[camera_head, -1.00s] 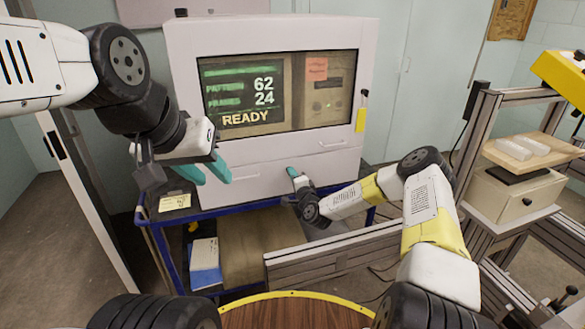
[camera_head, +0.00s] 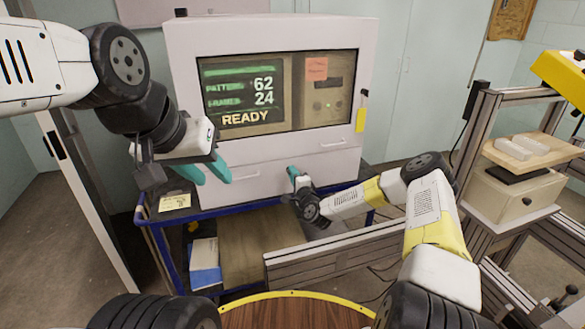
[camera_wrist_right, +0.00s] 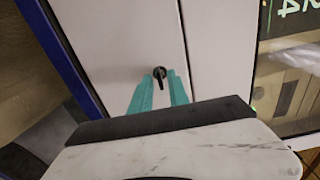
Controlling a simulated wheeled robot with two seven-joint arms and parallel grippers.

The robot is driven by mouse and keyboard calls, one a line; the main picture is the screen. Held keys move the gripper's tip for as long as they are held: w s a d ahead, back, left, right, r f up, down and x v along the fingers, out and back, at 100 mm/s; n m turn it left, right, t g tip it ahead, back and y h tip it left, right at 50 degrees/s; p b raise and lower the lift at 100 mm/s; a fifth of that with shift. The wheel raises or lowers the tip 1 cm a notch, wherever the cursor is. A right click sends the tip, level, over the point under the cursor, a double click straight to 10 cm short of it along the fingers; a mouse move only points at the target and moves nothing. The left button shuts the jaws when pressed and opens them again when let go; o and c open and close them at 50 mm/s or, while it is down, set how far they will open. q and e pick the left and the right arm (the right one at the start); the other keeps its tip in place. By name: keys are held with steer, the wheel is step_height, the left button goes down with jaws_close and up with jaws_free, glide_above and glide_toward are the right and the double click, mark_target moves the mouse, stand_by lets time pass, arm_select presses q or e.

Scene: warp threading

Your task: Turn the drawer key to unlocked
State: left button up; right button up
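The small dark drawer key (camera_wrist_right: 160,74) sits on the pale drawer front (camera_wrist_right: 160,35) in the right wrist view. Its short stem points downward and slightly right in that view. My right gripper (camera_wrist_right: 160,77) has its two teal fingers apart, one on either side of the key; I cannot tell whether they touch it. In the head view my right gripper (camera_head: 292,171) is at the lower front of the white cabinet (camera_head: 270,155) and hides the key. My left gripper (camera_head: 212,179) is open and empty in front of the cabinet's lower left.
The cabinet has a screen (camera_head: 243,97) reading READY and stands on a blue cart (camera_head: 160,245). A yellow tag (camera_head: 361,118) hangs at its right edge. A round wooden top (camera_head: 295,313) is at the front.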

steer(key=shift+s, duration=0.1)
steer(key=v, duration=0.7)
steer(key=shift+s, duration=0.25)
steer(key=shift+r, duration=0.1)
steer(key=s+d+r+n+g+h, duration=0.1)
steer(key=s+d+r+n+g, duration=0.25)
steer(key=s+r+n, duration=0.5)
steer(key=s+d+r+n+g+h, duration=0.1)
steer(key=s+d+r+n+g, duration=0.3)
steer(key=r, duration=0.8)
steer(key=s+d+r+n+g, duration=0.1)
steer(key=s+r, duration=0.2)
steer(key=s, duration=0.6)
steer(key=s+d+r+g+h, duration=0.1)
steer(key=s+r, duration=0.3)
steer(key=s, duration=0.5)
steer(key=s+d+r+n+g, duration=0.1)
steer(key=s+r, duration=0.3)
steer(key=s, duration=0.5)
steer(key=shift+s+d+n, duration=0.25)
steer(key=shift+d+n, duration=0.1)
steer(key=shift+d, duration=0.2)
